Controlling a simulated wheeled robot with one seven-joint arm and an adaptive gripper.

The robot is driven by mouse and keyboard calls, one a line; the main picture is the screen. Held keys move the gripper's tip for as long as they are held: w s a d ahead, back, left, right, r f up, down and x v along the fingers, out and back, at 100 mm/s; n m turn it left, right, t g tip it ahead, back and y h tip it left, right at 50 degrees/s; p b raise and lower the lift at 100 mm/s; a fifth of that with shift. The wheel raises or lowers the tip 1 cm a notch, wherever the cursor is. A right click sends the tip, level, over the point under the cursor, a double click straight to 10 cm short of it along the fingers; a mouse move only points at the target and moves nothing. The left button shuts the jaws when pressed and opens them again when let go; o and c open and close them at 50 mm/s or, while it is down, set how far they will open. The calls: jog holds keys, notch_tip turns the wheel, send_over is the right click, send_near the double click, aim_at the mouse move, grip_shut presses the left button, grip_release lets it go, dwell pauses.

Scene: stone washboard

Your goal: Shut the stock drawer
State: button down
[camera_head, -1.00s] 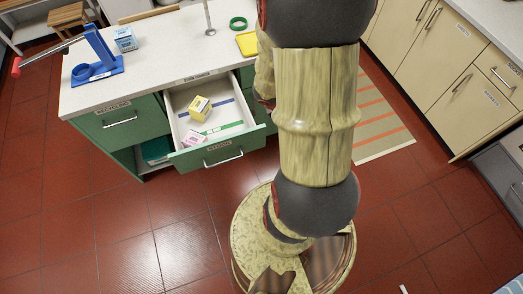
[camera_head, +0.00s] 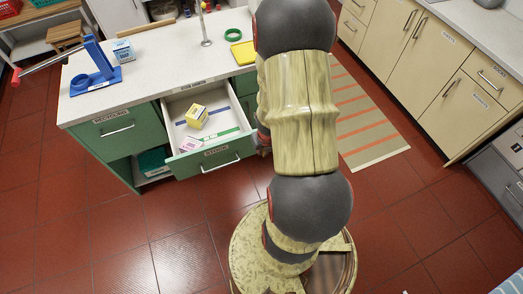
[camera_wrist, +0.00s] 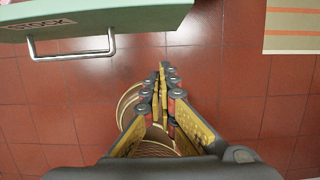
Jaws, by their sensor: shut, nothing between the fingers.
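The stock drawer (camera_head: 213,153) stands pulled out from the green counter in the head view. A yellow box (camera_head: 197,116) and a pink box (camera_head: 190,145) lie inside it. In the wrist view its green front (camera_wrist: 100,16) with the STOCK label and metal handle (camera_wrist: 72,53) shows at the upper left. My gripper (camera_wrist: 162,68) is shut and empty, to the right of the handle and apart from it.
A blue stand (camera_head: 97,78) with a red-tipped lever, a small blue-white box (camera_head: 123,50), a green ring (camera_head: 233,34) and a yellow tray (camera_head: 243,53) are on the counter top. A striped mat (camera_head: 372,125) lies right of my arm. The tiled floor before the drawer is clear.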

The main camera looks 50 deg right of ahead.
jog(key=w+d+f+b, duration=0.1)
jog(key=w+d+f, duration=0.1)
jog(key=w+f, duration=0.2)
jog(key=shift+w+d+f, duration=0.25)
jog(key=shift+d+f, duration=0.1)
jog(key=shift+f, duration=0.3)
